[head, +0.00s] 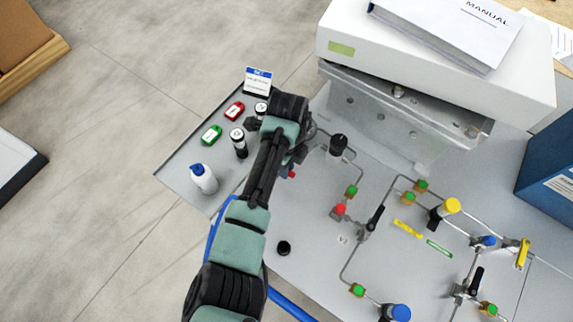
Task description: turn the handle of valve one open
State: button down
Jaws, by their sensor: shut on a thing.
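My arm reaches up over the left part of the grey panel (310,255). My gripper (298,153) points down beside the tubing there, mostly hidden behind my own wrist. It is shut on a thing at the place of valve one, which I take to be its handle. The handle, its angle and the valve body are hidden by the arm. A small red part (292,173) shows just below the gripper. Another valve with a black lever (375,219) stands to the right, apart from the gripper, near a small label.
A black knob (339,144) stands close to the right of my gripper. A white box (440,60) on a metal bracket (400,112) rises behind. A white bottle (203,179) and small vials stand left of my arm. Yellow, blue and green-capped fittings fill the panel's right.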

jog(key=n, duration=0.1)
jog(key=w+n, duration=0.1)
jog(key=n, duration=0.2)
jog(key=shift+w+d, duration=0.2)
jog(key=shift+d, duration=0.1)
jog(key=n, duration=0.1)
jog(key=w+n, duration=0.1)
jog(key=n, duration=0.2)
jog(key=shift+w+n, duration=0.3)
jog(key=n, duration=0.1)
jog(key=w+n, duration=0.1)
jog(key=n, duration=0.2)
jog(key=shift+w+a, duration=0.25)
jog(key=shift+a, duration=0.05)
jog(key=shift+w+a+n+b, duration=0.25)
jog(key=shift+a+n, duration=0.05)
jog(key=shift+n, duration=0.8)
jog(key=shift+w+a+n+b, duration=0.2)
jog(key=shift+a+n, duration=0.05)
jog(key=shift+n, duration=0.85)
jog(key=c, duration=0.8)
grip_release()
jog(key=shift+r, duration=0.1)
notch_tip(320, 180, up, 13)
